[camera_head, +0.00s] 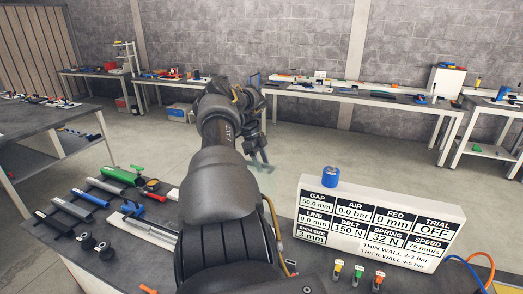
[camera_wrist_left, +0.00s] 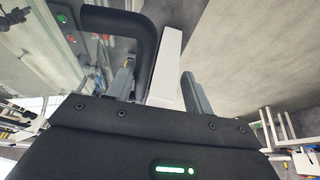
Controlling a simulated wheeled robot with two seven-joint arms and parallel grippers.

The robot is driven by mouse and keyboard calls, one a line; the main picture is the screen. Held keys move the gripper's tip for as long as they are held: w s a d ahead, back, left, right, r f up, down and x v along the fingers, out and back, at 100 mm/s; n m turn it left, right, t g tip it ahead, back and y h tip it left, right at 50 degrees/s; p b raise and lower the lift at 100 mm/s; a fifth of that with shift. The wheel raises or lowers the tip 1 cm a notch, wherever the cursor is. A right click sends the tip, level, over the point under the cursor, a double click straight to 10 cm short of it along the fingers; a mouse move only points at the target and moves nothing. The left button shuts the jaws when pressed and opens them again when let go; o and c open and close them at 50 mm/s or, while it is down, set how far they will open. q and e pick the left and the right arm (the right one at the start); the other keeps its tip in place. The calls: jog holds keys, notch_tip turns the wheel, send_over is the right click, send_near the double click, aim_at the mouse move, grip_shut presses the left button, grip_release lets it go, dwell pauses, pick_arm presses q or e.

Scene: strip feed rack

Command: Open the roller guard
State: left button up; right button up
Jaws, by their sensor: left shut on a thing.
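In the left wrist view a black bent handle (camera_wrist_left: 150,40) runs down between the fingers of my left gripper (camera_wrist_left: 158,78), which is shut on it. A white bar (camera_wrist_left: 170,55) shows beside the handle. A clear, glassy surface (camera_wrist_left: 40,60) left of the handle appears to be the roller guard; its edges are hard to make out. In the head view my left gripper (camera_head: 257,150) is at the far end of my arm, and the arm hides most of what it holds. My right gripper is in neither view.
A white display board (camera_head: 380,222) with readings stands right of my arm on the near bench. A blue cylinder (camera_head: 330,176) sits on it.

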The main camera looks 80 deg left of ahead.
pick_arm(q)
jog(key=shift+a+r, duration=0.15)
jog(key=b+v, duration=0.3)
jog(key=v, duration=0.7)
jog(key=shift+r, duration=0.25)
jog(key=shift+s, duration=0.1)
dwell(0.3)
